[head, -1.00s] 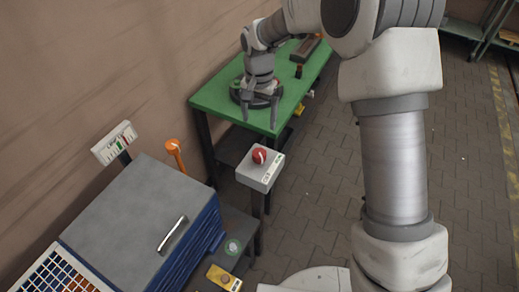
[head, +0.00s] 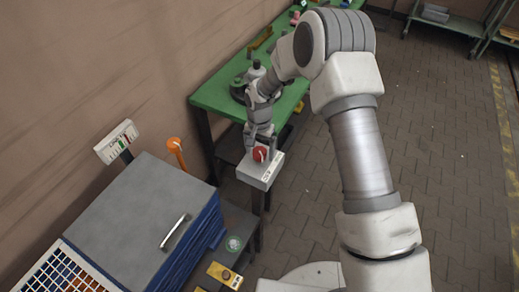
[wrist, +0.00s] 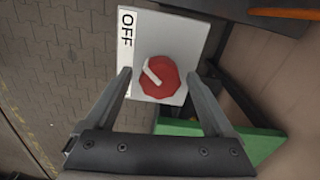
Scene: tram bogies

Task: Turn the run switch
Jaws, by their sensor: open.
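The run switch is a red knob (head: 260,154) with a white pointer bar, on a light grey box (head: 262,179) on a post in front of the green table. In the wrist view the knob (wrist: 161,78) lies between my fingertips, with its pointer slanting to the upper left. A label reading OFF (wrist: 126,27) is on the box's left edge; the rest of the labelling is covered by a finger or unreadable. My gripper (head: 262,145) is open above the box, one finger on each side of the knob. I cannot tell whether the fingers touch it.
The green table (head: 217,94) stands behind the switch, with tools and parts on it. A blue cabinet with a grey top (head: 130,215) is at the lower left, beside an orange post (head: 176,150). Open paved floor (head: 430,150) lies to the right.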

